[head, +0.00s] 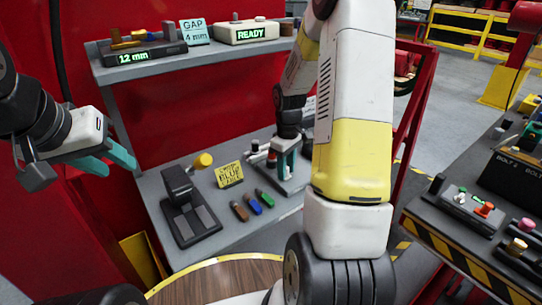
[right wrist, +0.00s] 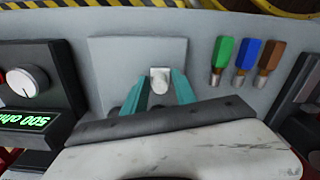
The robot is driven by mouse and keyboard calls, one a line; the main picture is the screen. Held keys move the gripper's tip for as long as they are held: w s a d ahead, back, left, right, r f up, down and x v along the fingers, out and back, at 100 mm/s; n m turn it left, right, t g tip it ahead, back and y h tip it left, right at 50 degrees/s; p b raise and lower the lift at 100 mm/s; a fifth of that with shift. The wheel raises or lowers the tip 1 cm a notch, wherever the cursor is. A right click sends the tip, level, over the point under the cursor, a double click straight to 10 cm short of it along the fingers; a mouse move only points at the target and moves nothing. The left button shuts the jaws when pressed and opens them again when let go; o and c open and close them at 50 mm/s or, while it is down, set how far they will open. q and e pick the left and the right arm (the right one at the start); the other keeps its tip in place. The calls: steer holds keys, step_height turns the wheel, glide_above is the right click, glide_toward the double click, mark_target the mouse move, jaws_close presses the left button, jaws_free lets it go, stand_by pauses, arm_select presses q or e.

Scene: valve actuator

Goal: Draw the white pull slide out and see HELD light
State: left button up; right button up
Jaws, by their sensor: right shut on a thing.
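The white pull slide (right wrist: 160,80) shows as a small pale block between the teal fingertips in the right wrist view. My right gripper (right wrist: 160,92) is shut on it, over a light grey plate (right wrist: 108,62). In the head view my right gripper (head: 285,160) points down at the back of the bench, and its fingers hide the slide. My left gripper (head: 107,160) is open and empty, in the air at the left. A cream box on the shelf has a green READY display (head: 250,33). I see no HELD text in either view.
Green, blue and brown handles (right wrist: 244,58) lie beside the plate. A black box with a white dial (right wrist: 28,80) stands on its other side.

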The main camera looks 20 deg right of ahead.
steer(key=shift+s+d, duration=0.35)
steer(key=shift+s, duration=0.35)
steer(key=shift+w+a, duration=0.1)
steer(key=shift+w, duration=0.1)
steer(key=shift+w+a, duration=0.25)
steer(key=shift+w, duration=0.4)
steer(key=shift+w+a, duration=0.2)
steer(key=shift+w, duration=0.45)
steer(key=o, duration=1.3)
